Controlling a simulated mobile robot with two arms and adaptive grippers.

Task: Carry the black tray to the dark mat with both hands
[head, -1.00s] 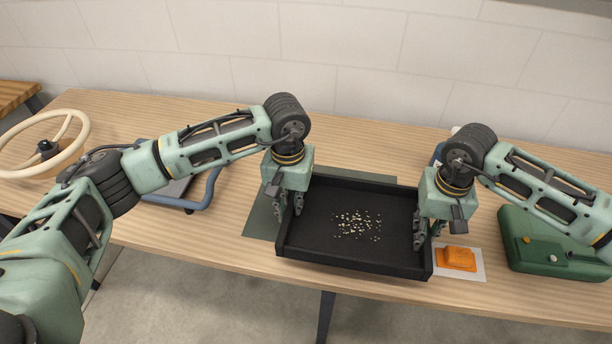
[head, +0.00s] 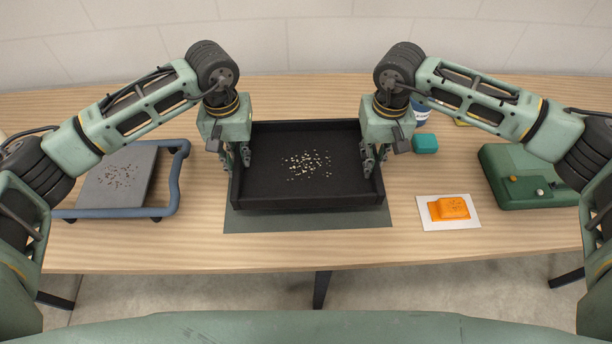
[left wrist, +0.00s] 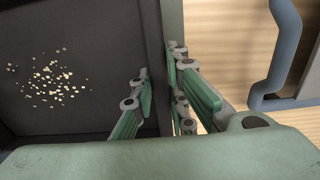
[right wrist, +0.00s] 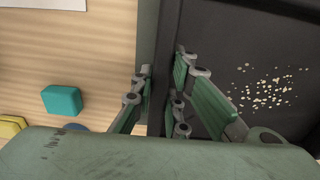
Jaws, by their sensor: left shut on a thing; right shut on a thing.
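The black tray (head: 290,196) is in the middle of the head view, with a scatter of small pale bits (head: 308,164) on its floor. The dark mat (head: 375,216) shows as a grey-green strip in front of and beside the tray, which covers most of it. I cannot tell whether the tray touches the mat or hangs just above it. My left gripper (head: 236,160) is shut on the tray's left wall, which also shows in the left wrist view (left wrist: 156,60). My right gripper (head: 376,160) is shut on its right wall, seen in the right wrist view (right wrist: 166,50).
A grey board with blue handles (head: 165,200) lies to the left. To the right are an orange block (head: 449,208) on a white card (head: 425,221), a green case (head: 520,190), a teal block (head: 425,143) and a blue-and-white cup (head: 421,110). The table's front strip is clear.

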